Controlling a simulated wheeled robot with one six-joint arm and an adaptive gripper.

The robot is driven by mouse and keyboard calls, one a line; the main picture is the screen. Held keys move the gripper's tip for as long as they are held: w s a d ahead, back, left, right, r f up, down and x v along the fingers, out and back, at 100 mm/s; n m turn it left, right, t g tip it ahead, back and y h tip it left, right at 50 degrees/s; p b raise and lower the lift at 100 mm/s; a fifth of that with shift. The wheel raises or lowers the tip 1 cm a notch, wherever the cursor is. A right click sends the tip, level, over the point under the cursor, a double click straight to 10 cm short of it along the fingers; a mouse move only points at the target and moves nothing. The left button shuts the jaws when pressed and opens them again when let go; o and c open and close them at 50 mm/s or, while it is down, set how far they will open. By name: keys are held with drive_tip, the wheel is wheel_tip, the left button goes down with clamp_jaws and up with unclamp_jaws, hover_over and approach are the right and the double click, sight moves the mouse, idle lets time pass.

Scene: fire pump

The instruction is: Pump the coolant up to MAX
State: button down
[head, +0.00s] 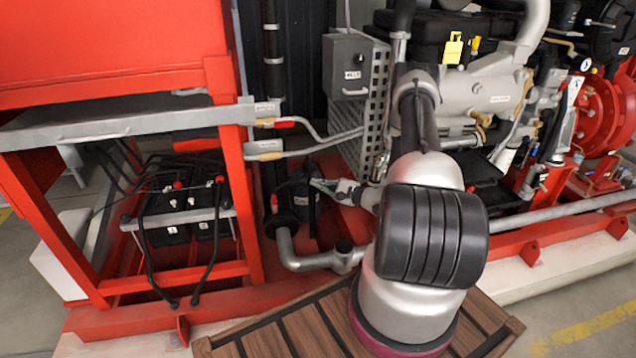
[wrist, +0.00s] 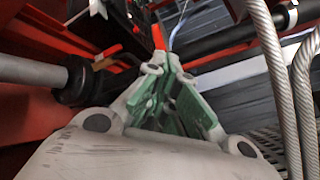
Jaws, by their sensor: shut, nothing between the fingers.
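My gripper (head: 322,186) reaches left from my arm, low between the battery frame and the engine, in the head view. Its green-padded fingers (wrist: 168,75) are shut and empty in the wrist view. In the head view the tips are at or in front of a dark upright cylindrical fitting (head: 298,200) beside a black vertical pipe; I cannot tell whether they touch it. An orange-red piece (wrist: 158,36) shows just beyond the tips in the wrist view. No coolant level or MAX mark can be read. I cannot tell which part is the coolant pump.
Batteries (head: 188,210) with cables stand in a red frame (head: 245,200) at left. A grey control box (head: 350,66) and perforated guard (head: 372,105) are above the gripper. Braided hoses (wrist: 275,75) pass close on the right. A grey pipe (head: 310,262) runs below.

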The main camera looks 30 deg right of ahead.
drive_tip(key=shift+w+d, duration=0.2)
drive_tip(key=shift+w, duration=0.45)
idle(0.4)
idle(0.4)
drive_tip(key=shift+s+a, duration=0.2)
drive_tip(key=shift+s, duration=0.5)
drive_tip(key=shift+s+a, duration=0.2)
drive_tip(key=shift+s, duration=0.5)
drive_tip(key=shift+s+a, duration=0.25)
drive_tip(key=shift+s, duration=0.55)
drive_tip(key=shift+s+a, duration=0.2)
drive_tip(key=shift+s, duration=0.6)
drive_tip(key=shift+s+a, duration=0.25)
drive_tip(key=shift+s, duration=0.55)
drive_tip(key=s, duration=0.2)
drive_tip(key=s+a, duration=0.1)
drive_tip(key=shift+s, duration=0.35)
drive_tip(key=shift+w, duration=0.1)
